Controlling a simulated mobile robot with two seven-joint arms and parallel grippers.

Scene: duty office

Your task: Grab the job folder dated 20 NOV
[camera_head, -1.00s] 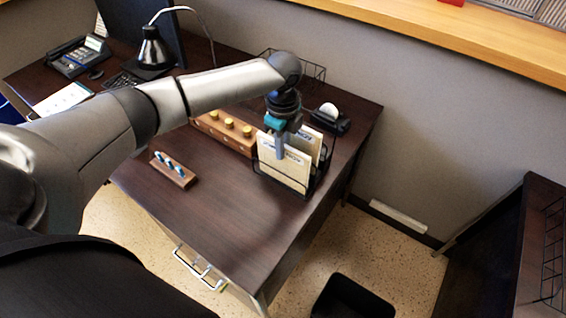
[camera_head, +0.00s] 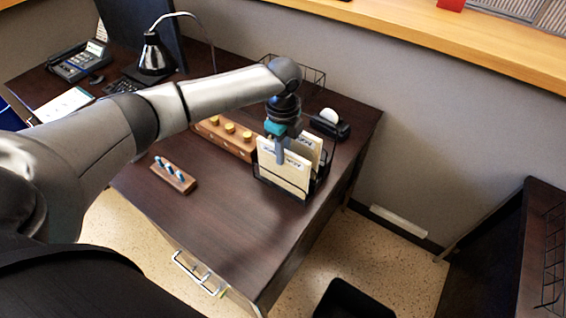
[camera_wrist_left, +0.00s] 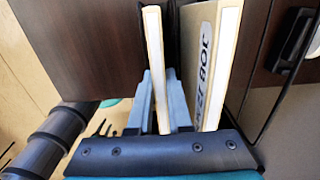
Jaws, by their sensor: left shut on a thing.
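My left gripper (camera_head: 281,155) points down into the black wire file holder (camera_head: 262,175) at the desk's front right. It is shut on the front cream job folder (camera_head: 283,178), which stands upright in the holder. In the left wrist view, the gripper's fingers (camera_wrist_left: 157,95) sit at this folder (camera_wrist_left: 153,50), seen edge-on. A second cream folder (camera_head: 309,140) stands behind it and shows in the wrist view (camera_wrist_left: 208,75) with part of a "JOB" label. I cannot read a date on either folder. My right gripper is out of view.
A wooden block with yellow knobs (camera_head: 225,135) stands left of the holder, and a smaller block with blue-topped pieces (camera_head: 172,172) lies further left. A black dispenser (camera_head: 332,124) is behind right. The desk front (camera_head: 235,225) is clear.

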